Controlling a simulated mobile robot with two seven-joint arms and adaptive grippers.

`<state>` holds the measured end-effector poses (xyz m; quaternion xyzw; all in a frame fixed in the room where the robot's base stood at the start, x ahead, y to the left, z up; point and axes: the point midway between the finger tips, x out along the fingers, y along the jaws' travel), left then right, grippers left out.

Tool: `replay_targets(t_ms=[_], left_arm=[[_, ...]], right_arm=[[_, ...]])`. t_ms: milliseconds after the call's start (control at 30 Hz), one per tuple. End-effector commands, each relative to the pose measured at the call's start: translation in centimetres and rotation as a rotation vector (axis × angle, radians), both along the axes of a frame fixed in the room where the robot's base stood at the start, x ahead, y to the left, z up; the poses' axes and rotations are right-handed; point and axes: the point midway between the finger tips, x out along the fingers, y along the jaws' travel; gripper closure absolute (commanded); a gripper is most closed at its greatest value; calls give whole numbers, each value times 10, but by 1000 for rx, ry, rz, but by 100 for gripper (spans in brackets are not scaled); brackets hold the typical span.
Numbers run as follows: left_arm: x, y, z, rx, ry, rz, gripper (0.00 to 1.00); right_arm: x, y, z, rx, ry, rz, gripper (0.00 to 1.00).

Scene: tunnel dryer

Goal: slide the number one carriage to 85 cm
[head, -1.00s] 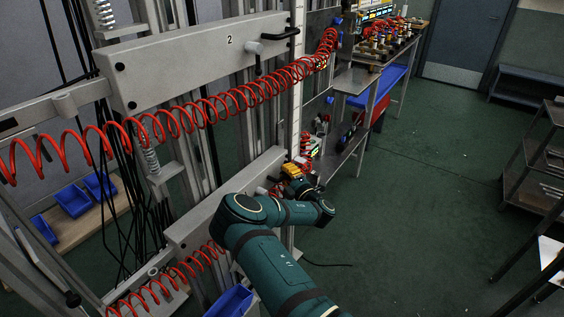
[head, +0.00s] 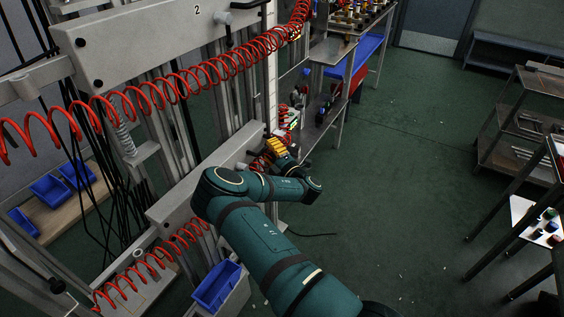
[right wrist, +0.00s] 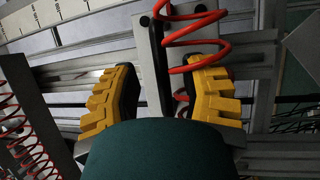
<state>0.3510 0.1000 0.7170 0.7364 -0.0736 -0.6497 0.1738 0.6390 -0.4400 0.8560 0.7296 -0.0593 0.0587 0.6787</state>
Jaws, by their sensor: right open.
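The lower grey carriage (head: 230,148) runs along the frame below the upper carriage marked 2 (head: 150,40). No number shows on the lower one, and my right arm covers part of it. My right gripper (head: 276,147), with yellow finger pads, is at the carriage's right end, close to the upright. In the right wrist view my right gripper (right wrist: 163,92) is open, its pads on either side of a grey plate end (right wrist: 150,60) and a red coiled hose (right wrist: 197,45). I cannot tell whether the pads touch anything. My left gripper is out of view.
A white scale strip (head: 271,75) runs up the upright; a marked scale (right wrist: 75,14) also shows in the right wrist view. Red coiled cables hang along both carriages. A blue bin (head: 216,287) stands below my arm.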

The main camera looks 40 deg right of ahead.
Motion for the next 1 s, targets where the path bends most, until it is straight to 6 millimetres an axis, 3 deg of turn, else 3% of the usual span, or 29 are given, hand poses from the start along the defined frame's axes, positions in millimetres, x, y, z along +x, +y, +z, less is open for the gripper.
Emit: replay_targets(t_ms=[300,500,1000], left_arm=[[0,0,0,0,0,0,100],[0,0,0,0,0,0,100],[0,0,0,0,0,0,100]], right_arm=[[-65,-1,-12,2,3,-5,57],[-90,-1,-16,2,3,-4,57],[-97,0,-17,0,2,-1,57]])
